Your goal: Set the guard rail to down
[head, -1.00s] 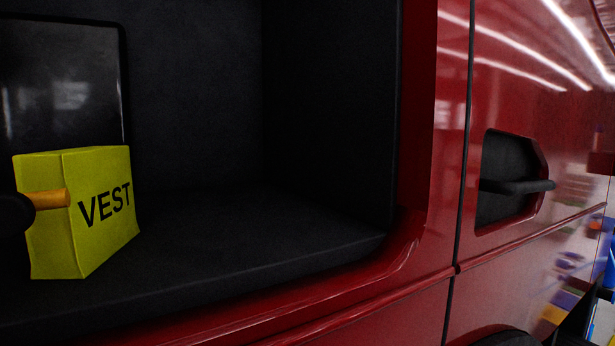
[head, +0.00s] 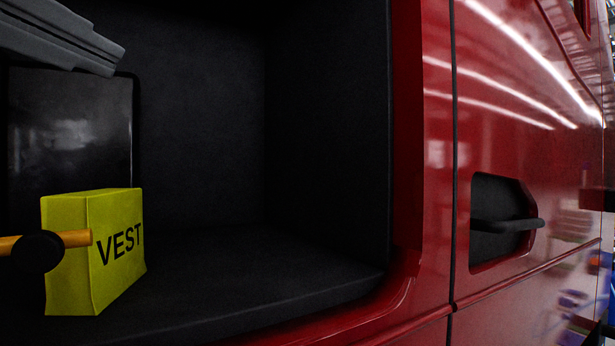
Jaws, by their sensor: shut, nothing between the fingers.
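An orange bar (head: 75,238) with a round black disc (head: 38,252) on it shows at the left edge, in front of the yellow VEST box. It looks like the guard rail, lying roughly level, but most of it is outside the picture. My gripper (head: 114,62) shows as grey fingers entering from the upper left. The fingers are together with nothing between them, above the bar and the box and apart from both in the picture.
The yellow box (head: 120,245) marked VEST stands on the floor of a dark open compartment (head: 250,270). A dark glossy panel (head: 70,120) is behind it. A red body panel with a recessed black handle (head: 505,225) is at the right. The compartment's right part is empty.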

